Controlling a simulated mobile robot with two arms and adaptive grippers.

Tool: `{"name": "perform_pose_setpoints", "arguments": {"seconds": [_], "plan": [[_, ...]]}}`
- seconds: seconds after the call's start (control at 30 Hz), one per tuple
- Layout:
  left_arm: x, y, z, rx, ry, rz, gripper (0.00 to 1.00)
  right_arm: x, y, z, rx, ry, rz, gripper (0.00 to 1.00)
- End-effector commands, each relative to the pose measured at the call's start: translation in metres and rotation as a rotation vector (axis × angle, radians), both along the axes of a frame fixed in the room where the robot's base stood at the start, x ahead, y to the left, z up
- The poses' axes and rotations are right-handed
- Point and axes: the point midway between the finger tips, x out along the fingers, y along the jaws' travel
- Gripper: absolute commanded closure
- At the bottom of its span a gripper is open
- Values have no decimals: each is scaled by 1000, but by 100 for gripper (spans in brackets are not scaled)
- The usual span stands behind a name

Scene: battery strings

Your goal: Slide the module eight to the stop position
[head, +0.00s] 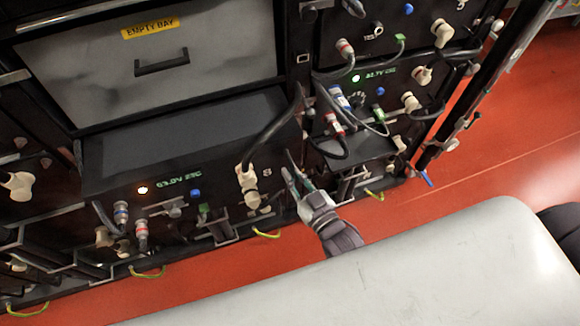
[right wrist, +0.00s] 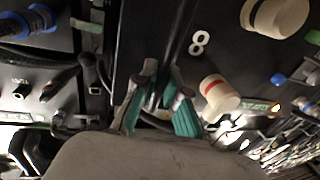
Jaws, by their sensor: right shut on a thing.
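Module eight (head: 225,178) is a black box with a white 8, an orange light and a green readout on its front. It juts out of the rack under the empty bay, with much of its top showing. In the right wrist view its front (right wrist: 215,65) fills the middle, with the 8 near the top. My right gripper (head: 291,175) is at the right end of this front. In the right wrist view its teal-padded fingers (right wrist: 160,85) are shut on a thin upright part of the module. The gripped part is mostly hidden. My left gripper is not in view.
A grey panel marked EMPTY BAY (head: 150,62) is above the module. A thick black cable (head: 270,128) runs to a cream connector (head: 248,178) near the gripper. Neighbouring modules with cables (head: 348,112) stand at right. The red floor (head: 480,170) is clear at right.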

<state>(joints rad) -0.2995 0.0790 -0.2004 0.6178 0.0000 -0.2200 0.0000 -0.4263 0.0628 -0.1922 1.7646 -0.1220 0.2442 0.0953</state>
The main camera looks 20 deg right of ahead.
Motion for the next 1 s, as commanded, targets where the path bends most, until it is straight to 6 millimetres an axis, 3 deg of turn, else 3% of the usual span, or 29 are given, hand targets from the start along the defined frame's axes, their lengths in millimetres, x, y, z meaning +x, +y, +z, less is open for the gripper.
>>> {"name": "perform_pose_setpoints", "arguments": {"seconds": [0.13,0.17,0.3,0.67,0.77,1.0], "plan": [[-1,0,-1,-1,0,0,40,-2,1,-6,-1,13,2,100],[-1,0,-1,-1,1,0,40,-3,1,-6,-1,13,2,86],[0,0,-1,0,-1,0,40,-2,1,-5,-2,11,2,63],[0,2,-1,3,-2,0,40,-5,-1,-4,-1,9,1,63],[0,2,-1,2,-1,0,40,-17,-3,-4,-1,10,0,63],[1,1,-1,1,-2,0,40,-67,-15,-4,-2,13,1,63]]}}
